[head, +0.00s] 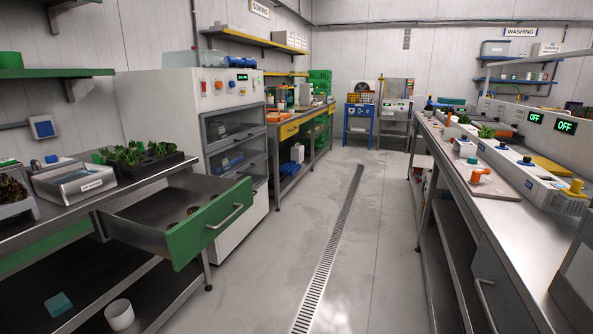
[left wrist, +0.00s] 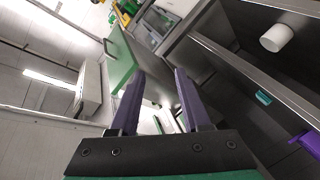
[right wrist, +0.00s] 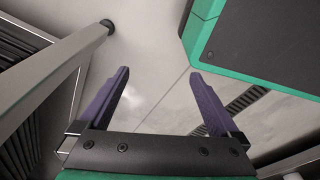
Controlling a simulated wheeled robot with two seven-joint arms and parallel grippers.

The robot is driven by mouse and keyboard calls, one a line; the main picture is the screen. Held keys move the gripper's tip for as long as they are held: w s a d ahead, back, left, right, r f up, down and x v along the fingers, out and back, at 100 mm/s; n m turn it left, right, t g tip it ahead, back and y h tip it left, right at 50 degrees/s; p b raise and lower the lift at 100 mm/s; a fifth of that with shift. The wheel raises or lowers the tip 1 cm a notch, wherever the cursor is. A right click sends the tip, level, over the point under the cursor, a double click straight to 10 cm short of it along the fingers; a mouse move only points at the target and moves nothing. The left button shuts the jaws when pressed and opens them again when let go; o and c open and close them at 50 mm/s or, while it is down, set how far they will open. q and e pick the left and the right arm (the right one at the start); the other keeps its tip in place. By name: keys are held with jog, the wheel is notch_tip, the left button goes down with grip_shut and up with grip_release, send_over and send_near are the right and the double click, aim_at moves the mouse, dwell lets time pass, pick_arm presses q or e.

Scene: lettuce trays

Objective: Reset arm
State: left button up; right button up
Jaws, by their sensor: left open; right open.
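My left gripper (left wrist: 155,90) shows in the left wrist view with its two purple fingers spread apart and nothing between them. Past its fingers are an open drawer with a green front (left wrist: 122,58) and the bench shelving. My right gripper (right wrist: 158,85) shows in the right wrist view, also with its purple fingers apart and empty, over the pale floor. Neither gripper touches anything that I can see. Neither arm nor gripper shows in the head view.
The green-fronted drawer (head: 215,222) stands pulled out from the left bench. Dark trays of seedlings (head: 147,164) sit on that bench. A white cup (head: 119,314) is on the lower shelf. The right bench (head: 462,165) holds instruments. The aisle floor with its drain grate (head: 330,247) is clear.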

pick_arm(q)
jog(key=s+d+f+m+g+p, duration=0.2)
jog(key=s+f+g+p, duration=0.15)
jog(key=f, duration=0.35)
jog(key=s+d+f+m+g+p, duration=0.25)
jog(key=s+f+p, duration=0.2)
jog(key=f, duration=0.25)
jog(key=s+d+f+m+g+p, duration=0.2)
jog(key=s+g, duration=0.1)
jog(key=s, duration=0.4)
jog(key=s+d+f+m+g+h+p, duration=0.1)
jog(key=s+d+f+m+g+p, duration=0.2)
jog(key=s, duration=0.5)
jog(key=s+d+f+m+g+p, duration=0.2)
jog(key=s+f+m+g+p, duration=0.1)
jog(key=s, duration=0.5)
jog(key=shift+d+f+g, duration=0.25)
jog(key=shift+d+g, duration=0.05)
jog(key=shift+d, duration=0.1)
pick_arm(e)
jog(key=s+d+r, duration=0.2)
jog(key=s+r, duration=0.7)
jog(key=s, duration=0.1)
jog(key=shift+s+d+r+n, duration=0.15)
jog(key=shift+s+r+n, duration=0.1)
jog(key=shift+s+n, duration=0.1)
pick_arm(q)
jog(key=shift+w, duration=0.1)
